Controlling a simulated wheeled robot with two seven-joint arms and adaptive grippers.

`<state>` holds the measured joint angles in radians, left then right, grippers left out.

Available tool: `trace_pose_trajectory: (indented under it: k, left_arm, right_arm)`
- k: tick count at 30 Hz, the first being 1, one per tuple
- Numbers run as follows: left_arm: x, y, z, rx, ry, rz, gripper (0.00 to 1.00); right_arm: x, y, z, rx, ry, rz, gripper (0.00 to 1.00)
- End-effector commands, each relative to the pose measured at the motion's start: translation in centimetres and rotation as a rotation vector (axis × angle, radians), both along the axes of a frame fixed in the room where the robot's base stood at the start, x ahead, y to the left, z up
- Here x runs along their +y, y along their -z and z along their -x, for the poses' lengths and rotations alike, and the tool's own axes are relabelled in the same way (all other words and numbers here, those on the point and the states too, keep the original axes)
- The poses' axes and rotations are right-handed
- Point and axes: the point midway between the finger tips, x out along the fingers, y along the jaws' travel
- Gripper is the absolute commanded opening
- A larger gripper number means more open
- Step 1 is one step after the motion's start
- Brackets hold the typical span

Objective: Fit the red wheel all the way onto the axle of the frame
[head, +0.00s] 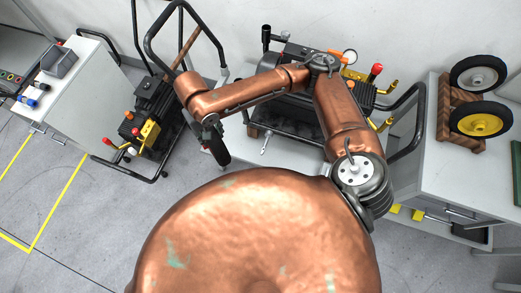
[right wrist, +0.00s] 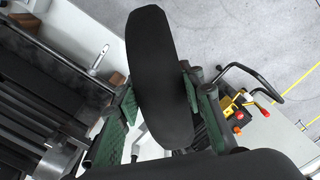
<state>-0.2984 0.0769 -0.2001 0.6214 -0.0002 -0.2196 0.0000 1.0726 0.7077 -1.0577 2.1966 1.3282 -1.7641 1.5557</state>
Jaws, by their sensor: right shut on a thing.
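A black-tyred wheel (head: 218,150) is in my right gripper (head: 210,131), seen nearly edge-on. Its hub colour is hidden. In the right wrist view the same tyre (right wrist: 156,55) stands between the green fingers of the gripper (right wrist: 165,105), which are shut on it. The dark frame (head: 300,127) of a washer rests on the bench in the middle. A silver axle (head: 265,146) sticks out at its near left corner; it also shows in the right wrist view (right wrist: 97,61). The wheel is left of the axle and apart from it. My left gripper is out of view.
Two spare wheels, one with a grey hub (head: 479,76) and one with a yellow hub (head: 480,125), stand on a wooden rack (head: 444,112) at right. Another black cart (head: 148,120) stands on the floor at left.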

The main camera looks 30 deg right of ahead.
Motion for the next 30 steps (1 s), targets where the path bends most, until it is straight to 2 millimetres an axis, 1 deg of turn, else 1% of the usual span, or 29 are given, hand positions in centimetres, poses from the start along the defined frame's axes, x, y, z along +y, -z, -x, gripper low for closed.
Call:
trace_pose_trajectory:
  k: [1,2,4,5,6,8,9,11,12,15,18,21,24,27,30]
  left_arm:
    - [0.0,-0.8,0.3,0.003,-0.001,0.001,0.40]
    - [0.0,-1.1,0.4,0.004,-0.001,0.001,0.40]
    - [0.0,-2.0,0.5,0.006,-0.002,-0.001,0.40]
    - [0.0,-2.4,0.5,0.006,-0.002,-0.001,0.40]
    - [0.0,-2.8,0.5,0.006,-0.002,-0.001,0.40]
    - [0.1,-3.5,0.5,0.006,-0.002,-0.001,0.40]
    - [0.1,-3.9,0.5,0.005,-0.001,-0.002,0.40]
    - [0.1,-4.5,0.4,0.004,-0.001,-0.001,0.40]
    - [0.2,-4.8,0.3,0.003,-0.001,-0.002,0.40]
    - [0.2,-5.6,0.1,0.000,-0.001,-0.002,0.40]
    - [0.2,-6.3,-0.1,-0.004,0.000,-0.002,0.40]
    - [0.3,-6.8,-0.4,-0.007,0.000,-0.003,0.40]
    - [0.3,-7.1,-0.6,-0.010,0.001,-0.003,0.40]
    - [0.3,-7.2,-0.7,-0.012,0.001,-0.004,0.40]
    - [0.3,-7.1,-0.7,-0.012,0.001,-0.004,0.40]
  right_arm:
    - [0.1,1.1,-0.7,0.018,-0.018,0.000,0.00]
    - [0.1,2.1,-1.2,0.026,-0.037,0.001,0.00]
    - [-0.3,5.0,-2.3,0.049,-0.087,0.003,0.00]
    - [-0.6,6.4,-2.7,0.060,-0.110,0.005,0.00]
    - [-1.2,8.4,-3.0,0.074,-0.143,0.007,0.00]
    - [-2.1,11.3,-3.2,0.090,-0.195,0.011,0.00]
    - [-2.8,13.3,-3.2,0.100,-0.230,0.016,0.00]
    - [-4.0,16.2,-2.7,0.116,-0.283,0.021,0.00]
    - [-4.8,18.0,-2.3,0.126,-0.320,0.026,0.00]
    - [-6.8,22.2,-0.7,0.146,-0.410,0.037,0.00]
    - [-8.6,25.5,1.1,0.161,-0.493,0.048,0.00]
    - [-9.9,28.0,2.8,0.171,-0.563,0.057,0.00]
    - [-10.9,29.6,4.0,0.176,-0.611,0.067,0.00]
    - [-11.5,30.5,4.7,0.178,-0.641,0.071,0.00]
    - [-11.8,30.9,4.9,0.179,-0.653,0.074,0.00]
